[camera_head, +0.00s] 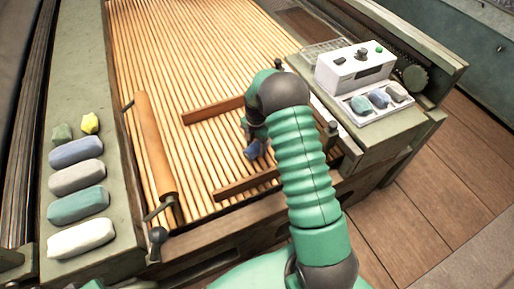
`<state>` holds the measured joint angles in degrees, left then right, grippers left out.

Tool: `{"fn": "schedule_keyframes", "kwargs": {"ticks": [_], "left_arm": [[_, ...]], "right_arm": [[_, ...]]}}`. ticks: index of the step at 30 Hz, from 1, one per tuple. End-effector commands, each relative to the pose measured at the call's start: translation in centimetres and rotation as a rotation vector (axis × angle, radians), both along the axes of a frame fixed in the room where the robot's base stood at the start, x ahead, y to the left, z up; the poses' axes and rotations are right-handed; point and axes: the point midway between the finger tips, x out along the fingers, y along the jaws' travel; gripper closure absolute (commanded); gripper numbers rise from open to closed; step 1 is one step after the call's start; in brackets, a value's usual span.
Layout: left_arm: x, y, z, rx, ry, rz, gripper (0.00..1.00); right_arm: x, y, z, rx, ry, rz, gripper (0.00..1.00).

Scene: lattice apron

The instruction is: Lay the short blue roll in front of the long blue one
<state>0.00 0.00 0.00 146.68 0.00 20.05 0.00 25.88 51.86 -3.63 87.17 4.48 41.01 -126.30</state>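The short blue roll (254,150) is at the fingers of my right gripper (251,135), over the slatted bed between two brown bars. The gripper appears shut on it; my own wrist partly hides the fingers. The long blue roll (76,152) lies on the green side board at the left, farthest back in a column of long rolls. My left gripper is not in view.
Grey (76,177), teal (78,205) and white (81,239) long rolls lie nearer. Small green (62,133) and yellow (90,123) pieces lie behind the blue one. A white box (355,68) and tray (353,117) sit right.

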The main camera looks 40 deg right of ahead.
Motion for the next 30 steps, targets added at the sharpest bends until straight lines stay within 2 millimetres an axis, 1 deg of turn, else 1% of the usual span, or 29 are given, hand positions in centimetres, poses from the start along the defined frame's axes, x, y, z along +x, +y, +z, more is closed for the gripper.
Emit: {"fn": "schedule_keyframes", "kwargs": {"ticks": [1, 9, 12, 17, 20, 23, 27, 30], "left_arm": [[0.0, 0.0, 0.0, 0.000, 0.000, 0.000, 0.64], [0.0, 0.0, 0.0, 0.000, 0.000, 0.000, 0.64], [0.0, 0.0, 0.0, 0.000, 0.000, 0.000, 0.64], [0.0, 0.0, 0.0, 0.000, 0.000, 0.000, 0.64], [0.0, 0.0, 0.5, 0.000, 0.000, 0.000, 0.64], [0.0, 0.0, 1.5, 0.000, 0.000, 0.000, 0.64], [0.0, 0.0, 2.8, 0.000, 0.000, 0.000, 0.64], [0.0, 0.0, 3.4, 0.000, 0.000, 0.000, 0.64]], "right_arm": [[0.0, 0.0, 0.0, 0.000, 0.000, 0.000, 0.54], [0.0, 0.0, 0.0, 0.000, 0.000, 0.000, 0.90], [0.0, 0.0, 0.0, 0.000, 0.000, 0.000, 1.00], [0.0, 0.0, 0.1, 0.000, 0.000, 0.000, 1.00], [0.1, 0.0, 1.1, -0.001, -0.002, 0.000, 1.00], [0.1, -0.1, 3.3, -0.002, -0.002, 0.000, 1.00], [0.0, -0.1, 6.9, -0.002, -0.003, -0.001, 1.00], [0.1, 0.0, 8.8, -0.001, -0.002, 0.000, 1.00]]}}
